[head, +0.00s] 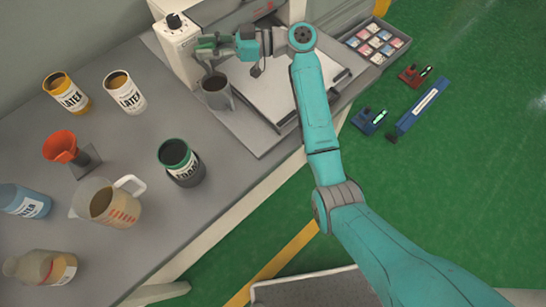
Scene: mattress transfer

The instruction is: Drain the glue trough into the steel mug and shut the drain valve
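A grey steel mug (217,92) stands upright on the bench, at the front left of a flat pale plate, just below my gripper in the picture. My gripper (208,45) is at the right side of a white machine housing (178,48) with a black knob on top. It covers the spot where the housing meets the plate. Its fingers are small and dark here, and I cannot tell whether they are open or closed on anything. I cannot make out the glue trough or the drain valve; my gripper and wrist cover that area. The mug's contents are too dark to read.
Latex cans (126,92), a dark green-rimmed can (181,163), a red funnel (66,147) on a stand, a measuring jug (110,204) and bottles (42,268) crowd the bench's left. A tray of small packs (375,42) stands at the back right. Tools (418,108) lie on the green floor.

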